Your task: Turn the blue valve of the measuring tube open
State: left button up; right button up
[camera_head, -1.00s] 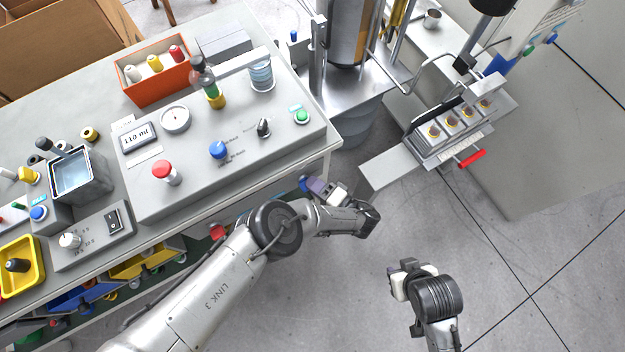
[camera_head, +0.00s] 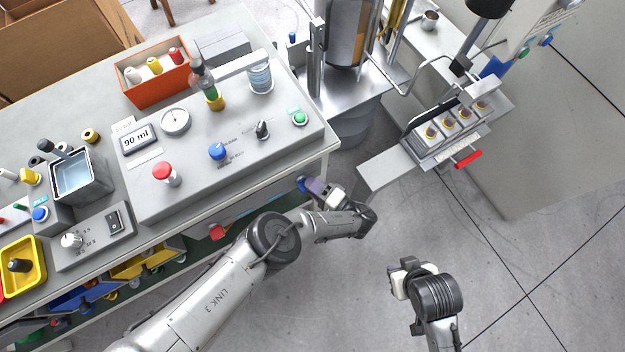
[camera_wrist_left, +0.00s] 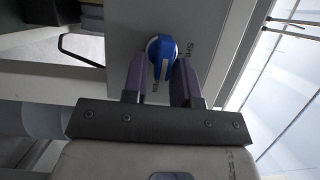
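A blue round valve (camera_wrist_left: 161,48) with a pale ring sits on a grey panel, beside partly hidden lettering. In the head view, a blue knob (camera_head: 303,184) shows at the bench's right front corner, below the tabletop. My left gripper (camera_wrist_left: 160,72) has its purple fingers on both sides of the valve, seemingly closed against it. In the head view this gripper (camera_head: 314,188) is beside the blue knob. A display (camera_head: 136,139) reads 90 ml. My right gripper (camera_head: 394,282) hangs over open floor, away from the bench; its finger gap is unclear.
The grey console (camera_head: 200,185) carries another blue knob (camera_head: 217,151), a red button (camera_head: 163,170) and a green button (camera_head: 300,118). A metal stand with a tall cylinder (camera_head: 350,35) is behind the left gripper. A red-handled fixture (camera_head: 467,159) stands right. The floor in front is clear.

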pick_arm(q)
jog(key=shift+o, duration=1.1)
jog(key=shift+d, duration=0.1)
